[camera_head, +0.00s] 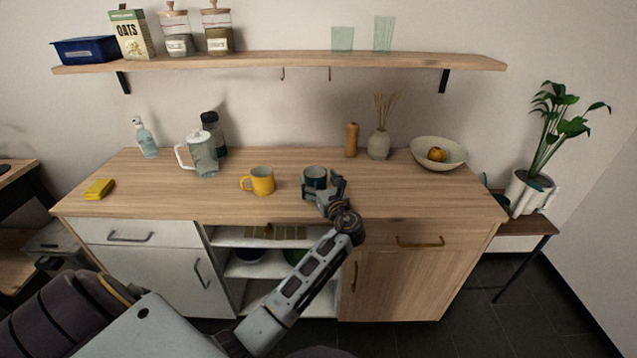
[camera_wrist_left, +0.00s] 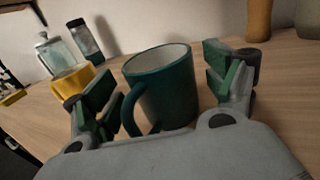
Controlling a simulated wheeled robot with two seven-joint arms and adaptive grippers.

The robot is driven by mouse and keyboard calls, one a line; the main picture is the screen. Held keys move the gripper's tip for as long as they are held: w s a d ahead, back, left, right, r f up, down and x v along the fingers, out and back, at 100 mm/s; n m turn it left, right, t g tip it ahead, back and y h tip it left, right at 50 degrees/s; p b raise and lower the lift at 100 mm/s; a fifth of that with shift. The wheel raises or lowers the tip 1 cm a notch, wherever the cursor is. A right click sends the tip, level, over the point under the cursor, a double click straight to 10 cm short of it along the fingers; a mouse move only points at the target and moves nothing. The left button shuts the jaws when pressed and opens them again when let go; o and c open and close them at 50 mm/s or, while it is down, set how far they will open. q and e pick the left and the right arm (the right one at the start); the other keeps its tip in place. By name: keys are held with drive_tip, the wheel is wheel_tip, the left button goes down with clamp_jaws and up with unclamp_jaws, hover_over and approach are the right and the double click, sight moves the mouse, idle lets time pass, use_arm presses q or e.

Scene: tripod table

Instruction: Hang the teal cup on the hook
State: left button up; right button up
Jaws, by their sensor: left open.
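The teal cup (camera_head: 314,177) stands upright on the wooden counter, right of a yellow mug. In the left wrist view the teal cup (camera_wrist_left: 166,90) shows its white inside and its handle, which points left and towards the camera. My left gripper (camera_head: 325,189) is open at the near side of the cup. In the left wrist view its fingers (camera_wrist_left: 158,85) stand apart, one on each side of the cup, with gaps visible. Two small hooks hang under the wall shelf, a left hook (camera_head: 283,74) and a right hook (camera_head: 329,74), both empty. My right gripper is out of view.
The yellow mug (camera_head: 260,181) stands close left of the cup. A glass pitcher (camera_head: 203,157), a dark bottle (camera_head: 212,132), a wooden mill (camera_head: 352,140), a vase (camera_head: 378,145) and a bowl (camera_head: 447,155) stand behind. The shelf (camera_head: 290,60) overhangs the counter (camera_head: 130,185).

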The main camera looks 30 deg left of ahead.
use_arm(q)
drive_tip(key=shift+s+d, duration=0.25)
drive_tip(key=shift+d, duration=0.15)
drive_tip(key=v, duration=0.9)
drive_tip(key=shift+s+p, duration=0.1)
drive_tip(key=shift+p, duration=0.2)
drive_tip(key=shift+v, duration=1)
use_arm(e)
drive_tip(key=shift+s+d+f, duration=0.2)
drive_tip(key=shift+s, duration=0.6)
